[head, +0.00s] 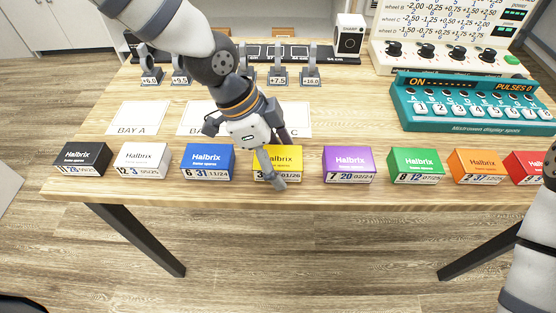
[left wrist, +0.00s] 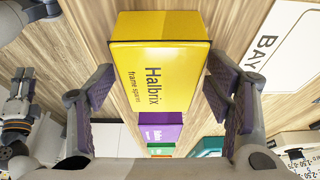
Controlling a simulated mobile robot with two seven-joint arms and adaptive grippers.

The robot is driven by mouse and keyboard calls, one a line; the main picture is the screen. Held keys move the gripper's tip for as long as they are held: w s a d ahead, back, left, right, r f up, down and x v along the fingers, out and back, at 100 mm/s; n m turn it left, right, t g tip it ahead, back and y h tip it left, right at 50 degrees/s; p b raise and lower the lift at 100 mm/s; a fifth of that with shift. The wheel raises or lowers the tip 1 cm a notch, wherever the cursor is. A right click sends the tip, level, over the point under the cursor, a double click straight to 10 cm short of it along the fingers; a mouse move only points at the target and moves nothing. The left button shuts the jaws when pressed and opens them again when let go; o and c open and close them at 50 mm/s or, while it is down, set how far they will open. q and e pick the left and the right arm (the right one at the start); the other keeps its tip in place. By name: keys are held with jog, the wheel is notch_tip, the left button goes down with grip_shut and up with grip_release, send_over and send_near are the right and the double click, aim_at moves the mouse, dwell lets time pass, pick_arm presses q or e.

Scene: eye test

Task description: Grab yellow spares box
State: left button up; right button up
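The yellow spares box (head: 291,157) stands near the table's front edge, between the blue box (head: 207,160) and the purple box (head: 348,162). My left gripper (head: 275,162) reaches down over it, and one finger hides part of its front label. In the left wrist view the yellow box (left wrist: 158,72) lies between the two spread fingers (left wrist: 160,92), at their tips. Gaps show on both sides, so the gripper is open. My right gripper (left wrist: 19,97) shows small at the left of the left wrist view; its opening is unclear.
More Halbrix boxes stand in the row: black (head: 83,157), white (head: 142,158), green (head: 416,164), orange (head: 478,164) and red (head: 524,165). A teal display console (head: 470,122) is at the back right. A BAY A card (head: 133,118) lies behind the row.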

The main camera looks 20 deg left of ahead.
aim_at(287, 156)
pick_arm(q)
jog(key=c, duration=1.1)
jog(key=shift+r, duration=0.25)
notch_tip(287, 156, up, 4)
jog(key=shift+w+f, duration=0.1)
jog(key=s+r, duration=0.3)
jog(key=s, duration=0.1)
jog(key=s+a+r+p, duration=0.1)
jog(key=s+r, duration=0.2)
jog(key=s, duration=0.2)
jog(key=s+r+p, duration=0.1)
jog(key=s+r, duration=0.2)
jog(key=s, duration=0.2)
jog(key=shift+a+r, duration=0.1)
jog(key=shift+a, duration=0.1)
pick_arm(e)
jog(key=shift+t, duration=0.7)
jog(key=w+r, duration=0.3)
jog(key=shift+w, duration=0.15)
